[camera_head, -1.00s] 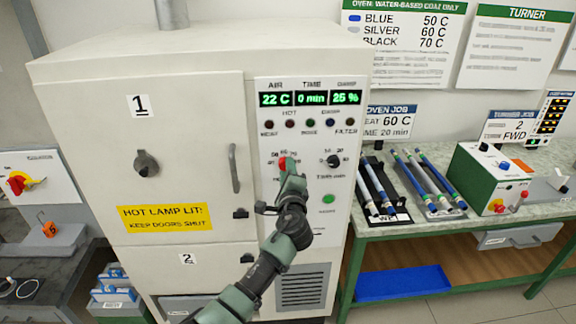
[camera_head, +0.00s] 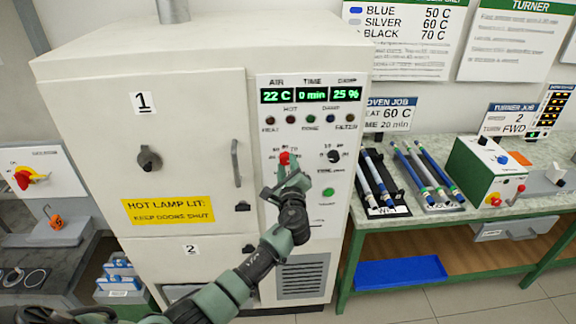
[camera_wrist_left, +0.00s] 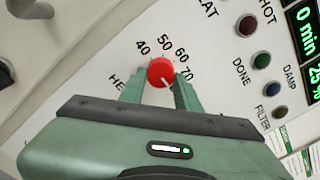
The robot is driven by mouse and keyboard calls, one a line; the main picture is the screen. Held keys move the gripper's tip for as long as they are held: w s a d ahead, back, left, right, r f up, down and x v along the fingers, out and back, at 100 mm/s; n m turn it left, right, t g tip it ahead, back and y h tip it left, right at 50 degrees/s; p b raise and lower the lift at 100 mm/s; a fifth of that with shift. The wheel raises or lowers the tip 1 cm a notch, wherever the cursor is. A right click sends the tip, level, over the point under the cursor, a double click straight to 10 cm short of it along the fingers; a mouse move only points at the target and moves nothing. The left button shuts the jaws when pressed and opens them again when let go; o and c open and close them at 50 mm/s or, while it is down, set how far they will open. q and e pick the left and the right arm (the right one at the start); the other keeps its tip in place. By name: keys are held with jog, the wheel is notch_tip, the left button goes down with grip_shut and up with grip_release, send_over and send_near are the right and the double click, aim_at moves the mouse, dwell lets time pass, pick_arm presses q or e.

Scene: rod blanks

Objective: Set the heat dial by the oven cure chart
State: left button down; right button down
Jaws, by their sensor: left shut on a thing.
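The red heat dial (camera_head: 284,158) is on the white oven's control panel, below the lamps. My left gripper (camera_head: 288,172) is shut on it, coming from below. In the left wrist view the fingers (camera_wrist_left: 160,88) flank the red dial (camera_wrist_left: 160,71). Marks 40, 50, 60 and 70 run around it; a small pale line shows at its lower right edge, but I cannot tell its setting. The cure chart (camera_head: 398,40) reads blue 50 C, silver 60 C, black 70 C. The oven job card (camera_head: 390,114) reads heat 60 C, time 20 min. My right gripper is not in view.
The display (camera_head: 308,95) reads 22 C, 0 min, 25 %. The black time dial (camera_head: 334,157) is just right of the heat dial. Door handles (camera_head: 236,163) stick out at left. Rods in trays (camera_head: 378,185) lie on the bench at right.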

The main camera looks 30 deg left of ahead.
pick_arm(q)
jog(key=shift+a+r, duration=0.25)
jog(key=shift+r, duration=0.3)
jog(key=c, duration=1)
grip_release()
jog(key=shift+w+f, duration=0.1)
jog(key=shift+f, duration=0.3)
jog(key=b+v, duration=0.2)
jog(key=v, duration=0.5)
jog(key=shift+s+d, duration=0.15)
jog(key=shift+s, duration=0.15)
